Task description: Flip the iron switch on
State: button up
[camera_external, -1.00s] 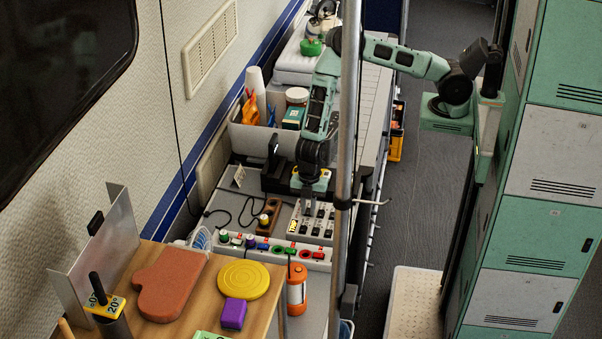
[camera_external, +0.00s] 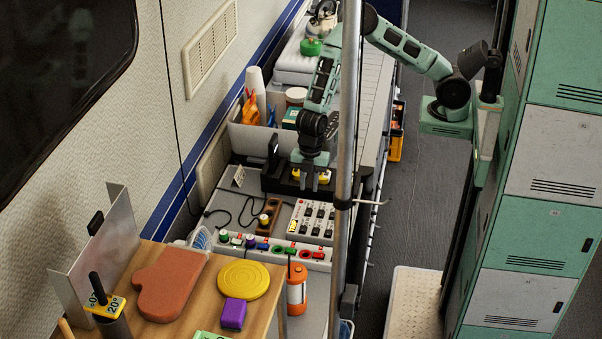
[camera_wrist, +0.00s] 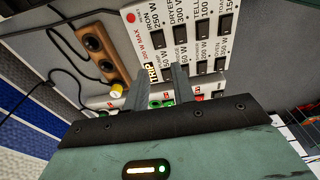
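A white switch panel (camera_external: 313,219) with rows of black rocker switches lies on the grey counter, partly behind the metal pole. In the wrist view the panel (camera_wrist: 146,58) fills the top middle, with a label reading IRON 250 W (camera_wrist: 158,20) at its upper left. A yellow TRIP label (camera_wrist: 153,72) is below that. The rockers are too small to read as on or off. My gripper (camera_external: 317,181) is just behind the panel in the outside view, apart from it. In the wrist view its two fingers (camera_wrist: 159,88) point towards the panel with an empty gap between them.
A power strip (camera_external: 262,247) with coloured plugs lies in front of the panel. A brown socket block (camera_wrist: 100,50) and black cables are to its left. The upright metal pole (camera_external: 348,120) stands close by on the right. A wooden board (camera_external: 190,322) is in front.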

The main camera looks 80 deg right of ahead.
notch_tip(320, 180, up, 8)
jog(key=d, duration=0.1)
jog(key=shift+b, duration=0.35)
jog(key=shift+r, duration=0.1)
jog(key=s+d+r+m, duration=0.3)
jog(key=s, duration=0.5)
jog(key=s+d+r+m, duration=0.3)
jog(key=s+m, duration=0.1)
jog(key=s, duration=0.4)
jog(key=s+d+r+m+h, duration=0.1)
jog(key=s+d+r+m, duration=0.2)
jog(key=s, duration=0.5)
jog(key=shift+d+r, duration=0.15)
jog(key=shift+d, duration=0.35)
jog(key=shift+w, duration=0.1)
dwell(1.0)
